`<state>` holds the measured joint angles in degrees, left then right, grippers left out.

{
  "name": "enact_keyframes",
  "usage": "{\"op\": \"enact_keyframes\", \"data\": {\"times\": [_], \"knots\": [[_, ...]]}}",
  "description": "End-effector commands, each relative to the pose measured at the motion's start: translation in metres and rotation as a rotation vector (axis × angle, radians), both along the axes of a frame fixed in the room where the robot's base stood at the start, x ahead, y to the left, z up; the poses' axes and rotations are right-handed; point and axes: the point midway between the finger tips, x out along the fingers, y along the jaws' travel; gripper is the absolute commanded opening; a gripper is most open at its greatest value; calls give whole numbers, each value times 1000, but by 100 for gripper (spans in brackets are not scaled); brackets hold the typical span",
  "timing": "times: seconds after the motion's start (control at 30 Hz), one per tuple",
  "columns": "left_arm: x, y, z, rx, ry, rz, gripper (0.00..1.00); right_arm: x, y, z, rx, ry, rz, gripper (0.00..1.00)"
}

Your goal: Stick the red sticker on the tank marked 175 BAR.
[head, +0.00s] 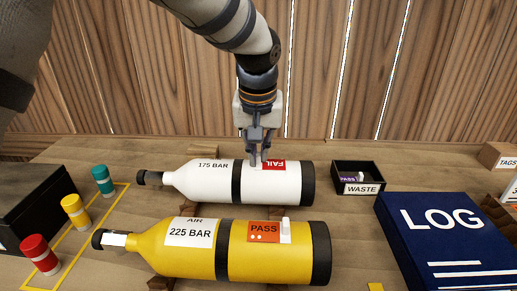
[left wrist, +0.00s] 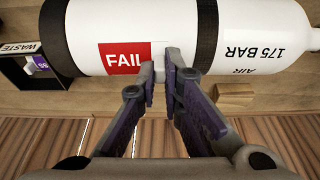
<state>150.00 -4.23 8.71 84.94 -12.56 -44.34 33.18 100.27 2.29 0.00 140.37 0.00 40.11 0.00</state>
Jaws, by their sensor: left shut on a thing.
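The white tank marked 175 BAR (head: 205,185) lies on its side with its neck to the left; it also fills the top of the left wrist view (left wrist: 212,58). The red FAIL sticker (head: 276,166) is at the tank's upper side, right of the black band. It appears flat against the tank in the left wrist view (left wrist: 124,58), but I cannot tell if it is fully pressed on. My left gripper (head: 260,160) points down from above, its fingers (left wrist: 168,78) closed at the sticker's white tab end. My right gripper is not in view.
A yellow tank marked 225 BAR (head: 270,258) with an orange PASS sticker (head: 264,231) lies in front. A black WASTE box (head: 371,189) holding a purple PASS sticker (head: 350,178) stands right, beside the blue LOG binder (head: 440,235). Green, yellow and red cylinders stand left.

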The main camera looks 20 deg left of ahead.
Motion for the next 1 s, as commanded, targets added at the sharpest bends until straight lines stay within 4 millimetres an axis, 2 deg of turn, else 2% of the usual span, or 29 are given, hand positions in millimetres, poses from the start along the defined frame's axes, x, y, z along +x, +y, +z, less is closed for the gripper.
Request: {"op": "enact_keyframes", "data": {"times": [0.4,0.5,0.53,0.87,1.0], "knots": [[0,0,-2,0,2,0,0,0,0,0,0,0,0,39],[0,0,-2,0,2,0,26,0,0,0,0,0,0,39],[0,0,-2,0,2,0,31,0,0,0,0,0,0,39],[-1,0,2,0,0,0,31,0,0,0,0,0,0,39],[-7,-3,29,-1,-4,0,31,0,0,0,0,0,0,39]]}}
